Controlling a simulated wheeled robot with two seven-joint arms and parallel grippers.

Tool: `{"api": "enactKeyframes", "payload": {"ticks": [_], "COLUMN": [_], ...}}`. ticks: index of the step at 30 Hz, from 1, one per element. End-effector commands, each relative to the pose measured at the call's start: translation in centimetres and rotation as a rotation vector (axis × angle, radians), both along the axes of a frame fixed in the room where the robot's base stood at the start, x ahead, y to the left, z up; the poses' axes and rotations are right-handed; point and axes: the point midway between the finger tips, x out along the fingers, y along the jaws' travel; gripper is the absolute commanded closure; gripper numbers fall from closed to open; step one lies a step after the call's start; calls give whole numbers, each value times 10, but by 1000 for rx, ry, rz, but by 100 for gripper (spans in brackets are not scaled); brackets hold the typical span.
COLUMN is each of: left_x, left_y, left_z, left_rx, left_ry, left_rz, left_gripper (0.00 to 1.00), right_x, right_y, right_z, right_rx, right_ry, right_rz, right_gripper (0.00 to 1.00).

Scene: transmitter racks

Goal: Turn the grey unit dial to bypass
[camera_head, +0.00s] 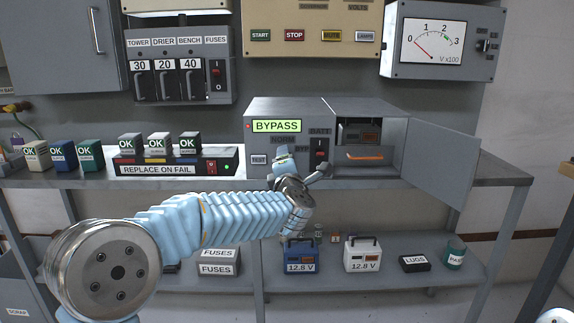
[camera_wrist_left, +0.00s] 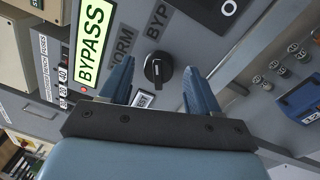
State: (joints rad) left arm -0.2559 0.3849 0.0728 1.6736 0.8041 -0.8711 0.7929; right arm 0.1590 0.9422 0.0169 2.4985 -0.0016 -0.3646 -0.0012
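The grey unit (camera_head: 253,178) stands on the bench, and its lit green display (camera_head: 277,126) reads BYPASS. Its black dial (camera_wrist_left: 158,70) shows in the left wrist view, near the printed NORM and BYP labels. In the head view my left gripper (camera_head: 302,166) is in front of the unit and hides the dial. My right gripper is out of view.
The unit's right-hand door (camera_head: 440,160) hangs open, showing a compartment with an orange handle (camera_head: 364,155). A REPLACE ON FAIL block (camera_head: 170,169) stands left; batteries (camera_head: 301,256) stand on the lower shelf.

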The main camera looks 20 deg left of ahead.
Motion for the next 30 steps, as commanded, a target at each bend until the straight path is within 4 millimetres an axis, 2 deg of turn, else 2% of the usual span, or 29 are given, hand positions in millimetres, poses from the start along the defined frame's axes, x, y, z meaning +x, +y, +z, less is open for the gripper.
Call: {"api": "enactKeyframes", "payload": {"ticks": [5, 8, 11, 21, 25, 30], "left_x": [-1, -9, -25, -103, -121, -131], "left_y": [0, -3, -8, -33, -39, -42], "left_z": [0, -1, -2, -6, -7, -7], "left_rx": [-1, -1, 0, 0, -1, 0], "left_ry": [-1, -1, -3, -3, -1, -1], "left_rz": [0, 0, -1, -1, -1, 0], "left_gripper": [39, 39, 39, 39, 39, 39], "right_x": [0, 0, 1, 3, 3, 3], "right_y": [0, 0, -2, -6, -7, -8], "right_z": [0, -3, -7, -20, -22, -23], "right_rx": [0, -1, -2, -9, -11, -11], "right_ry": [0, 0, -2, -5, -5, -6], "right_rz": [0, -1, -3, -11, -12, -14], "right_gripper": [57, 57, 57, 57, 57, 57]}}
